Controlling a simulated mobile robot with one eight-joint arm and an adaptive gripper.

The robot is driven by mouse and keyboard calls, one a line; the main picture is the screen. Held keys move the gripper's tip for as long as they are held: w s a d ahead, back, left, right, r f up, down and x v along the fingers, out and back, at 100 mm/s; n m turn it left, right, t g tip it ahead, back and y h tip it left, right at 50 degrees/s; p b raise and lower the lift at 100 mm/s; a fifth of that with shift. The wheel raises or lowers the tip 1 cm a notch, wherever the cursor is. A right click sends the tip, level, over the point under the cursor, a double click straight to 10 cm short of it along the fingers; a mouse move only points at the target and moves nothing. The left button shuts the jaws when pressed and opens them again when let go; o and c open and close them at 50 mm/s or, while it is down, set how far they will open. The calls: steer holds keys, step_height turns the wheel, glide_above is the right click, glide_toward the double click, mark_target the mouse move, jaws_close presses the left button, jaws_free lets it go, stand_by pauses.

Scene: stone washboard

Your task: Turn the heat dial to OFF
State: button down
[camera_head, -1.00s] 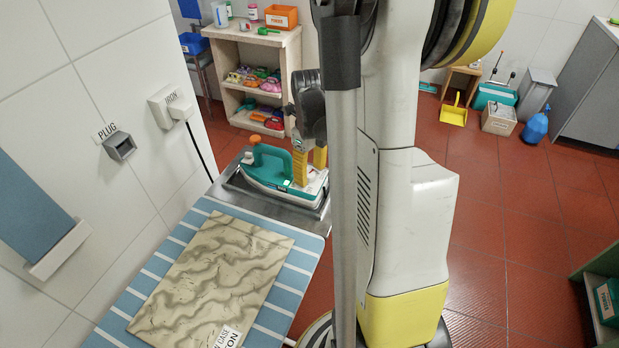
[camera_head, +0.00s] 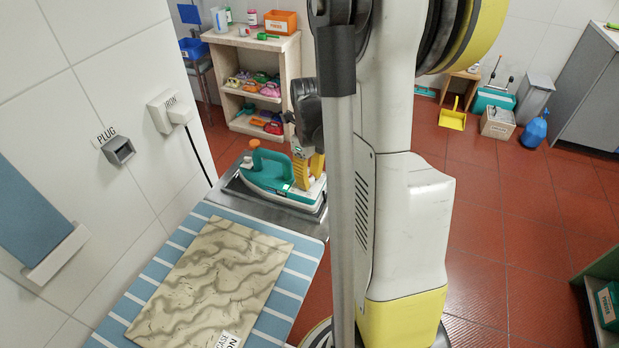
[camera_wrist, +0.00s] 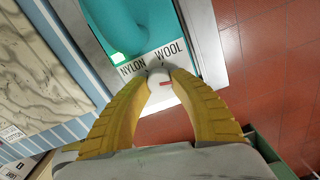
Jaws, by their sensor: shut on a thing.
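The teal and white iron (camera_head: 268,178) rests on the grey metal stand at the end of the ironing board. In the head view my gripper (camera_head: 308,174) is at the iron's right end, and the dial is hidden there.
A patterned cloth (camera_head: 215,280) lies on the blue striped ironing board (camera_head: 180,240). A white wall with a plug socket (camera_head: 119,150) is on the left. A shelf (camera_head: 255,80) with colourful items stands behind.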

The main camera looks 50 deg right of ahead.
steer(key=shift+n, duration=0.3)
steer(key=n, duration=0.3)
steer(key=shift+n, duration=0.4)
steer(key=n, duration=0.8)
steer(key=shift+d, duration=0.1)
steer(key=shift+w+n, duration=0.1)
steer(key=shift+n, duration=2)
steer(key=c, duration=1.1)
jaws_free()
